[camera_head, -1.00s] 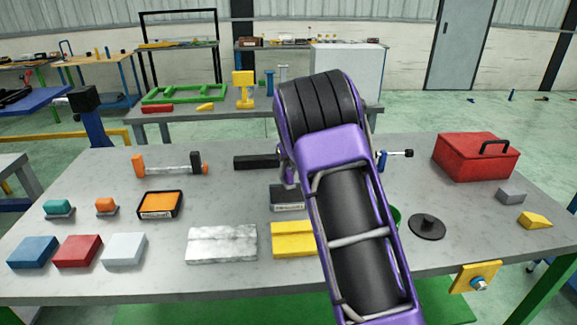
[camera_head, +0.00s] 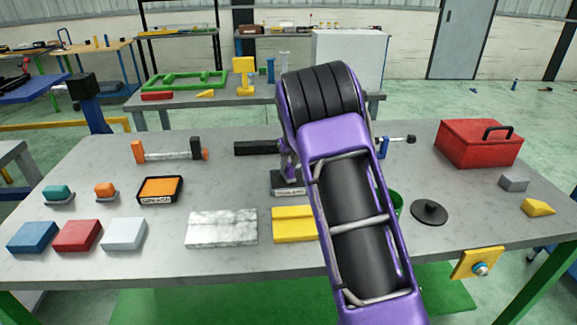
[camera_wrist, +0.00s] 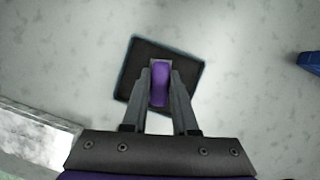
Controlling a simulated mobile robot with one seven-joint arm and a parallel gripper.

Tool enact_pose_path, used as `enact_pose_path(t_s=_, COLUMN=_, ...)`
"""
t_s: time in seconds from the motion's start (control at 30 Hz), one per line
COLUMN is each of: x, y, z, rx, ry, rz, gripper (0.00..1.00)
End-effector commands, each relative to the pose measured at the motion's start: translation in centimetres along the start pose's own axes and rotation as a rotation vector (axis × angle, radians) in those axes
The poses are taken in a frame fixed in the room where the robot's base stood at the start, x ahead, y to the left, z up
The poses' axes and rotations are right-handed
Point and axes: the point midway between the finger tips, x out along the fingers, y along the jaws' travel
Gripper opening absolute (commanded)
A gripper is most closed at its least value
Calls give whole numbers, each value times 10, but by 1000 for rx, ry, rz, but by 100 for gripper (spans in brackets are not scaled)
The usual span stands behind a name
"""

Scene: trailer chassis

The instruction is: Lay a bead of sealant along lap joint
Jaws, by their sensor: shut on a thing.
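My gripper (camera_wrist: 159,95) is shut on a small purple piece (camera_wrist: 159,82), with one dark finger on each side. Below it in the wrist view is a dark square plate (camera_wrist: 185,65). What the purple piece belongs to cannot be told. In the head view my purple arm hides most of the gripper, which is above a dark labelled base (camera_head: 288,190). A mottled white plate (camera_head: 222,228) with a lengthwise seam, possibly the lap joint, lies in front and to the left. A yellow stepped plate (camera_head: 292,224) lies to its right. No sealant bead can be made out.
A black bar (camera_head: 257,148) and an orange-ended clamp (camera_head: 168,150) lie behind. Coloured blocks (camera_head: 77,236) stand at left. A red toolbox (camera_head: 478,145) and black disc (camera_head: 429,212) are at right. Bare bench (camera_head: 215,178) shows between the clamp and white plate.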

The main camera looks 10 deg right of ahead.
Motion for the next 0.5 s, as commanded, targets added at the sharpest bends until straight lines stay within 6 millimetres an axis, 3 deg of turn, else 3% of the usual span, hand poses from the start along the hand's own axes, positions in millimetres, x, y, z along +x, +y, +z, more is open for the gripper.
enact_pose_path(t_s=0.5, x=4, y=0, z=-2, rx=0, ry=-1, rz=0, gripper=0)
